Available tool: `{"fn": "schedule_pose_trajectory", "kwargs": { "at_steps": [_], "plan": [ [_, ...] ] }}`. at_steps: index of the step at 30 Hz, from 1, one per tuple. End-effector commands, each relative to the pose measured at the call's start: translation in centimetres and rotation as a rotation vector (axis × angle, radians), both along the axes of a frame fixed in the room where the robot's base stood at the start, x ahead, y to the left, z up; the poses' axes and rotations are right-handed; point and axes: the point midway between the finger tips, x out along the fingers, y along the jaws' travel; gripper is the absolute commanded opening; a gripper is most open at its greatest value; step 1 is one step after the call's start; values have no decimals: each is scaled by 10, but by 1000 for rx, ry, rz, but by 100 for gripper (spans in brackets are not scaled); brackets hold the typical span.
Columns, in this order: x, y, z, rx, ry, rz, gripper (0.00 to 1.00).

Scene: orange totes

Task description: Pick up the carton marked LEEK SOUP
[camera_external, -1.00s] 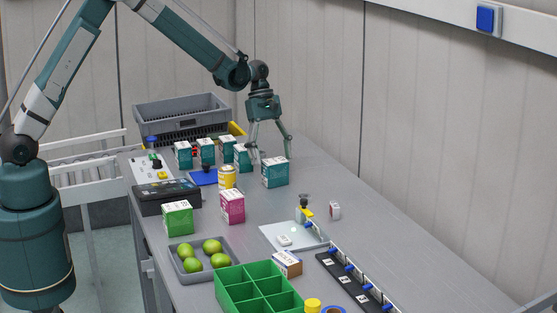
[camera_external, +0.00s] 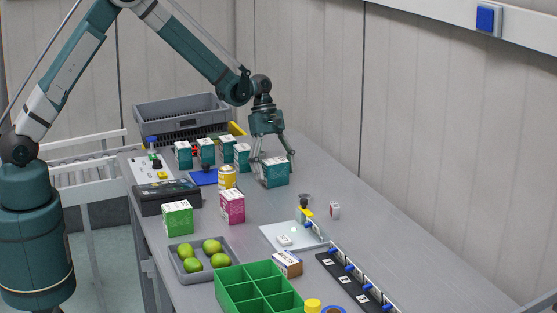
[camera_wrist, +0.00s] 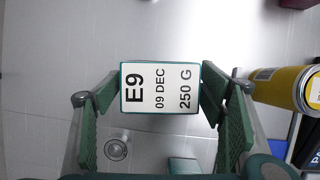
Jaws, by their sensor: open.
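A teal-and-white carton (camera_external: 275,175) stands apart on the table, right of a row of similar teal cartons (camera_external: 206,152). In the wrist view its white top (camera_wrist: 160,88) reads "E9", "09 DEC" and "250 G". No LEEK SOUP marking is legible on any carton. My gripper (camera_external: 276,163) is low over the separate carton, pointing down, with fingers on either side of it. In the wrist view my gripper (camera_wrist: 160,98) is open, with the carton's top between the green finger pads. I cannot tell whether either pad touches it.
A yellow can (camera_external: 227,178) stands left of the carton and also shows in the wrist view (camera_wrist: 283,88). A pink carton (camera_external: 232,207) and a green carton (camera_external: 178,218) stand nearer. A grey crate (camera_external: 182,115) is at the back. The table right of the carton is clear.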

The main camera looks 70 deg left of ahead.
Motion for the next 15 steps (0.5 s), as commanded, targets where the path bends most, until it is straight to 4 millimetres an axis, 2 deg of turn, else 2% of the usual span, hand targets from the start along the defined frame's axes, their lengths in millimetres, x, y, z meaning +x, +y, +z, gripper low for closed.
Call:
{"fn": "schedule_pose_trajectory", "kwargs": {
  "at_steps": [12,15],
  "plan": [
    [0,0,0,0,0,0,69],
    [0,0,0,0,0,0,56]
  ]
}}
